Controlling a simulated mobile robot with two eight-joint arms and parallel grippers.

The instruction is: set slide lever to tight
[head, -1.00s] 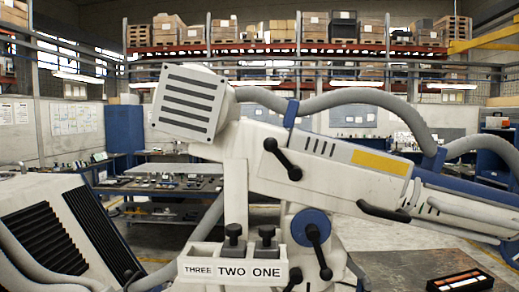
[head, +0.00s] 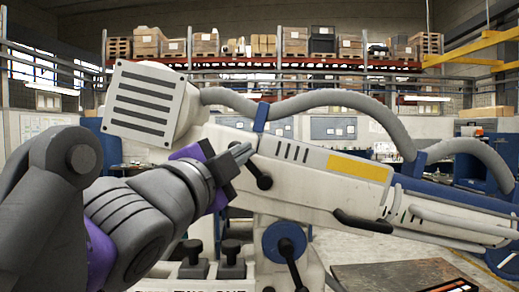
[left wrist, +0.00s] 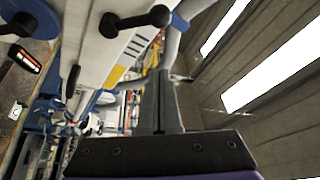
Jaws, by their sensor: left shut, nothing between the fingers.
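In the left wrist view this black lever (left wrist: 133,21) shows whole, above and left of the shut fingers (left wrist: 160,100), with a gap between. A second black lever (head: 291,262) hangs from a blue disc (head: 284,242) below the arm. I cannot tell from labels which is the slide lever. My left gripper is shut and empty. My right gripper is out of view.
Two black knobs (head: 194,260) stand on a white block at the lower middle. A thick grey hose (head: 330,100) arches over the arm. A black handle (head: 362,222) sticks out lower right. A dark tabletop (head: 395,275) lies at the lower right.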

